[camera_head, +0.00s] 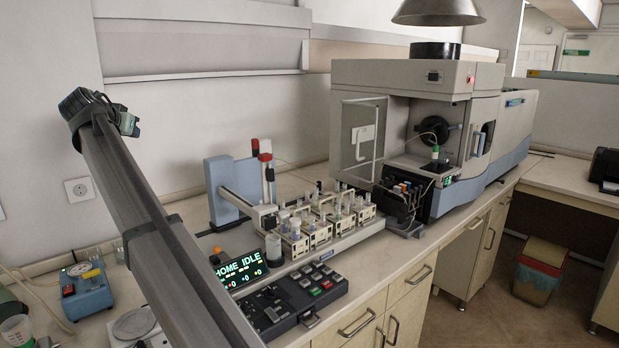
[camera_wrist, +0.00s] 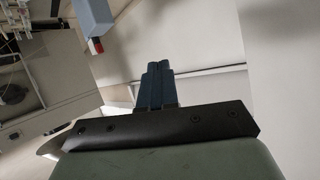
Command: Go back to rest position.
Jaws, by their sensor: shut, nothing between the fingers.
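My gripper (camera_wrist: 157,66) shows in the wrist view with its two dark blue fingers pressed together and nothing between them. The fingers point at a pale, bare wall and touch nothing that I can see. In the head view my grey arm (camera_head: 150,215) slants from the bottom up to the left, in front of the bench. I cannot make out the fingers in that view.
The autosampler with racks of vials (camera_head: 318,232) stands mid-bench. Its display (camera_head: 240,269) reads "HOME IDLE". The spectrometer (camera_head: 420,100) stands behind it to the right. A small blue device (camera_head: 86,290) sits left of my arm. The upper wall area is clear.

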